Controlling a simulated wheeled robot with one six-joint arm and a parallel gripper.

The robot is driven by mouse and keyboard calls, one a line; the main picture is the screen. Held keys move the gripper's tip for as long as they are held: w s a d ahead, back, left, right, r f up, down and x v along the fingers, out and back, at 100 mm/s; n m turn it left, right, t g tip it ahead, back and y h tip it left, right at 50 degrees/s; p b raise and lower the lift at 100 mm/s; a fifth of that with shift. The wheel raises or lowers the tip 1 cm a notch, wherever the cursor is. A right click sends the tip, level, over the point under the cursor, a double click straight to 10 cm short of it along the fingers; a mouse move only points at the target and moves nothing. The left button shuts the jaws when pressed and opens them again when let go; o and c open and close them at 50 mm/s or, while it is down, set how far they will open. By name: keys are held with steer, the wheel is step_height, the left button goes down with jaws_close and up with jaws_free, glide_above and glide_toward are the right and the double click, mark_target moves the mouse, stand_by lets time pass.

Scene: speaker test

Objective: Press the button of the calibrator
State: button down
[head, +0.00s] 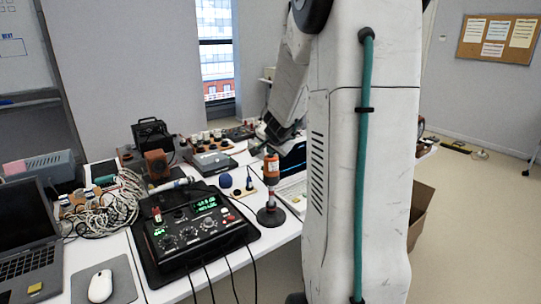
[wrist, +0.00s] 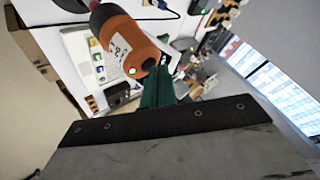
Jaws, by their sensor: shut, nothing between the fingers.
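The calibrator (head: 271,166) is an orange and dark cylinder upright on a slim stand with a round black base (head: 271,217), beside the black device on the table. My gripper's teal fingers (wrist: 158,86) are shut and empty, just beside that lit end. I cannot tell whether they touch it. In the head view, my arm hides part of this area.
A black device with knobs and green displays (head: 200,226) stands left of the calibrator on a dark mat. Tangled cables (head: 105,208), a mouse (head: 100,286) and another laptop (head: 28,250) lie further left.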

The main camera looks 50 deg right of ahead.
mark_target(271, 158)
steer(key=shift+r, duration=0.95)
steer(key=shift+r, duration=0.1)
steer(key=shift+r, duration=2.9)
